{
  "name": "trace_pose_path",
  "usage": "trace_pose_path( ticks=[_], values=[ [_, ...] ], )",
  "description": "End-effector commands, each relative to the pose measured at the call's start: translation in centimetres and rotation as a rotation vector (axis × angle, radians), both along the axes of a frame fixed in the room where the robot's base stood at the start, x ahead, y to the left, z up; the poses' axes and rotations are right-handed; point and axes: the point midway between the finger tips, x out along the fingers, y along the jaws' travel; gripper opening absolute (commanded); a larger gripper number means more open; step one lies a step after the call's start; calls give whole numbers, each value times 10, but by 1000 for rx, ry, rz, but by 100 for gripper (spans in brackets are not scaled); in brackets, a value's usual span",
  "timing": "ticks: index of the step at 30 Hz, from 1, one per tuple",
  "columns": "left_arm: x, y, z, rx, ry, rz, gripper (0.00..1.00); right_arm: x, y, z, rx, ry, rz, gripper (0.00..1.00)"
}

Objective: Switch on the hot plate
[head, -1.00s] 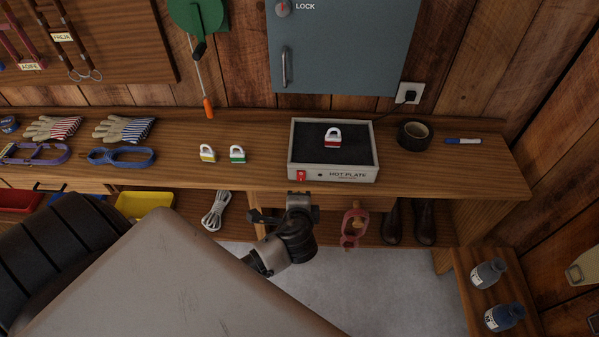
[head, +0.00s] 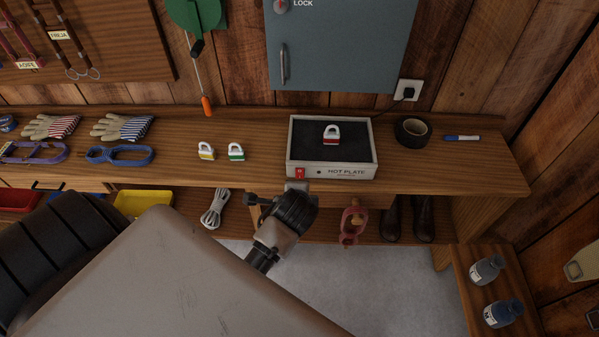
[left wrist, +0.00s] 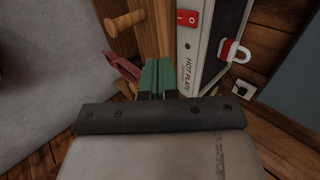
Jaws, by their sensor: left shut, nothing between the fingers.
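The hot plate (head: 346,173) stands on the wooden bench, a pale box with a dark top. Its red rocker switch (head: 300,174) is at the left end of the front face, beside a small dark dot. In the left wrist view the switch (left wrist: 187,18) shows I and O marks; I cannot tell which side is pressed. My left gripper (head: 297,187) is just in front of and below the switch, by the bench edge. Its green fingertips (left wrist: 157,66) are together and empty, apart from the switch in the wrist view. My right gripper is not in view.
A red padlock (head: 332,134) lies on the hot plate's dark top. Two more padlocks are left of it, and black tape (head: 412,131) is right. A plug sits in the wall socket (head: 408,90). A pink halter (head: 352,224) hangs below the bench front.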

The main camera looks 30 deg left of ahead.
Motion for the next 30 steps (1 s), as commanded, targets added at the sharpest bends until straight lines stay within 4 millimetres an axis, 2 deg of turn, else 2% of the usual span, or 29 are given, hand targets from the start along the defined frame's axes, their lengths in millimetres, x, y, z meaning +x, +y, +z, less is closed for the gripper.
trace_pose_path(
  ticks=[16, 22, 30],
  values=[
    [58, 35, -72, 0, 1, 1, 0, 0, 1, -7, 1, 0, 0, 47],
    [82, 50, -72, 0, -1, 1, 0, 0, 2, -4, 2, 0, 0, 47],
    [89, 55, -74, 0, 0, 0, 0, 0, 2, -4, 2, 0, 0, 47]
  ],
)
